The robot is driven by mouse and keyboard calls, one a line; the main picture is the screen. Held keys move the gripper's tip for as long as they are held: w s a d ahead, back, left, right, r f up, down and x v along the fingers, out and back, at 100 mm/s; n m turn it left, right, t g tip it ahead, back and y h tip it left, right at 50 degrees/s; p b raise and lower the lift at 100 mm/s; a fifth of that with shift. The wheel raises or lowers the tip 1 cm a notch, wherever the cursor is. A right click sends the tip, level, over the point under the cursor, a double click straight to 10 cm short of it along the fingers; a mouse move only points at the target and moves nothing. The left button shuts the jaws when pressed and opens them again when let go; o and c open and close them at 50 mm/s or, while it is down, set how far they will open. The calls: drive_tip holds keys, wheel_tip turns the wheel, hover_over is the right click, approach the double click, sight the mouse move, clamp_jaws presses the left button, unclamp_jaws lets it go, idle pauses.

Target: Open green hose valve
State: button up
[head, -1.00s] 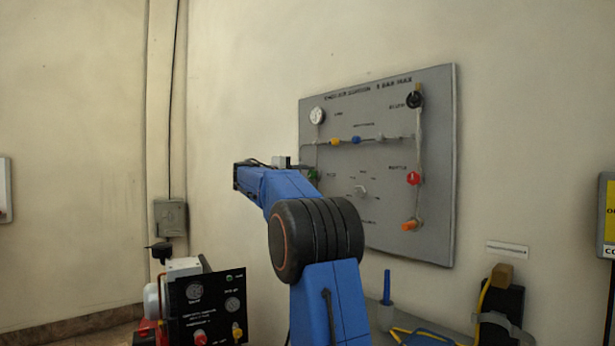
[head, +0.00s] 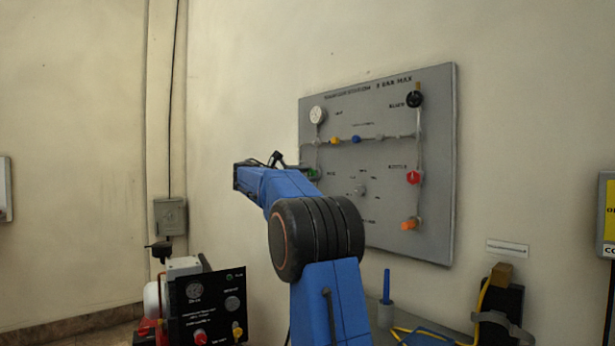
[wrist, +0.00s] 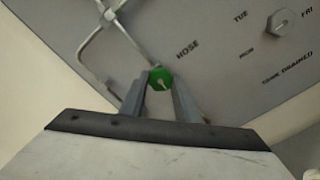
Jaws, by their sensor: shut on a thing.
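The green hose valve (wrist: 160,79) is a round green knob with a pale pointer mark, beside the word HOSE on the grey panel. In the wrist view my gripper (wrist: 160,88) is shut on it, one finger on each side. In the head view a bit of the green valve (head: 313,174) shows at the panel's left edge, just past my blue arm. The arm hides my gripper's fingertips there.
The grey wall panel (head: 385,220) also carries a red knob (head: 413,177), an orange knob (head: 410,224), a black knob (head: 414,99) and a white gauge (head: 317,115). A black control box (head: 210,305) stands low at the left. A grey selector knob (wrist: 282,21) is near my gripper.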

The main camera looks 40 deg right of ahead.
drive_tip(key=shift+f+n, duration=0.15)
drive_tip(key=shift+n, duration=0.25)
drive_tip(key=o, duration=1)
drive_tip(key=shift+w, duration=0.1)
drive_tip(key=shift+o, duration=0.2)
drive_tip(key=shift+a, duration=0.15)
drive_tip(key=a, duration=1.7)
drive_tip(key=shift+a, duration=0.1)
